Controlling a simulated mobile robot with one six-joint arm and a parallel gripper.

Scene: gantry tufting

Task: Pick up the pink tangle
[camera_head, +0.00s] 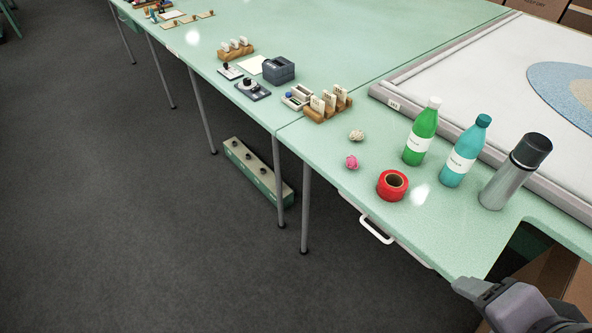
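The pink tangle (351,162) is a small crumpled ball. It lies on the pale green table (325,152) close to its front edge, left of a red tape roll and below a beige tangle. Nothing covers it. My gripper (472,288) shows only in part as dark grey parts at the bottom right corner. It is well to the right of and below the pink tangle in the picture, apart from it. Its fingers cannot be made out clearly.
Near the pink tangle are the beige tangle (357,135), the red tape roll (392,185), a green bottle (421,135), a teal bottle (464,155) and a grey flask (512,175). A wooden card holder (328,108) stands behind. A white drawer handle (376,230) sticks out at the front.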

